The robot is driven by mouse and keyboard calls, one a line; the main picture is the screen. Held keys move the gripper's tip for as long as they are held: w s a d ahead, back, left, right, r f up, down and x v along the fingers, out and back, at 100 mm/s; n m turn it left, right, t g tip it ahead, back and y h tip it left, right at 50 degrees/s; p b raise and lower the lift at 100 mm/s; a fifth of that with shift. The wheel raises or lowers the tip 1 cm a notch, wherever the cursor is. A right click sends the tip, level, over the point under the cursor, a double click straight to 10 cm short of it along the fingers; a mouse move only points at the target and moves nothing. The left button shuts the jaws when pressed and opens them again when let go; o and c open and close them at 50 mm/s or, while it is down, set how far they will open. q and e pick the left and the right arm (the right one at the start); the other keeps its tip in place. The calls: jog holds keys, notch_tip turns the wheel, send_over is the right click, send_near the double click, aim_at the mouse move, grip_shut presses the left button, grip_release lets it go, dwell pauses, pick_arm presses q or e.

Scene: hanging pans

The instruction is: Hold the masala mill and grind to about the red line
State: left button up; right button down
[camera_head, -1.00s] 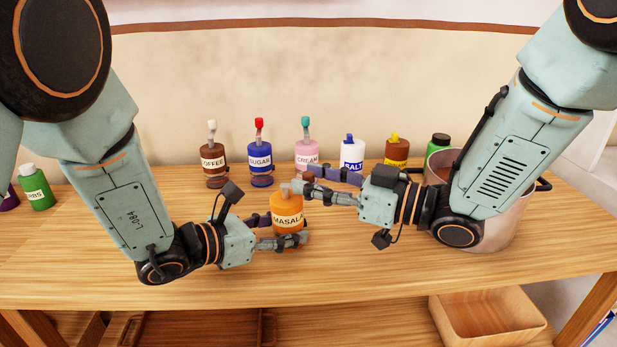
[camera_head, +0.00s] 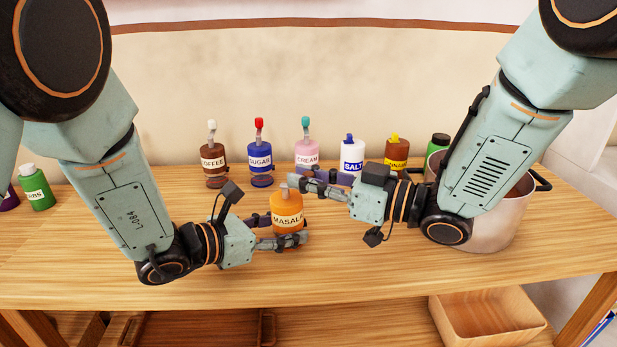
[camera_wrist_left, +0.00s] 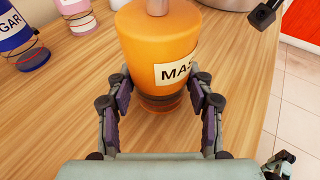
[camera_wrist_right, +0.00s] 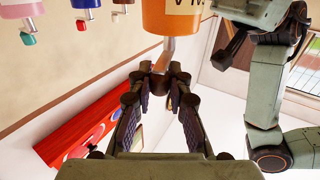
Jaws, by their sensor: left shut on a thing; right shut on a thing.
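The orange masala mill (camera_head: 287,212) stands upright above the front middle of the table. My left gripper (camera_head: 287,233) is shut on its lower body; the left wrist view shows a finger on each side of the mill (camera_wrist_left: 158,45). My right gripper (camera_head: 300,182) is at the mill's top, shut on its crank handle. In the right wrist view the grey crank (camera_wrist_right: 168,50) runs down from the orange body to between the fingertips (camera_wrist_right: 160,82). The ground contents are not visible.
Behind stand the coffee (camera_head: 213,165), sugar (camera_head: 260,163), cream (camera_head: 307,154) and salt (camera_head: 352,154) containers, with a brown yellow-capped one (camera_head: 396,151). A large pot (camera_head: 507,222) is at the right, below my right arm. A green bottle (camera_head: 36,187) is far left. The front table is clear.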

jog(key=shift+a, duration=0.1)
jog(key=shift+s+a+m+t+h, duration=0.1)
jog(key=shift+s+m+t+h, duration=0.1)
jog(key=shift+m+t+h, duration=0.35)
jog(key=shift+s+a+m+t+h, duration=0.15)
jog(key=shift+m+t+h, duration=0.2)
jog(key=shift+t, duration=0.4)
jog(key=shift+s+m+t+h, duration=0.1)
jog(key=shift+m+t+h, duration=0.3)
jog(key=shift+m+t, duration=0.1)
jog(key=shift+d, duration=0.15)
jog(key=c, duration=1.2)
grip_release()
jog(key=shift+v, duration=6.05)
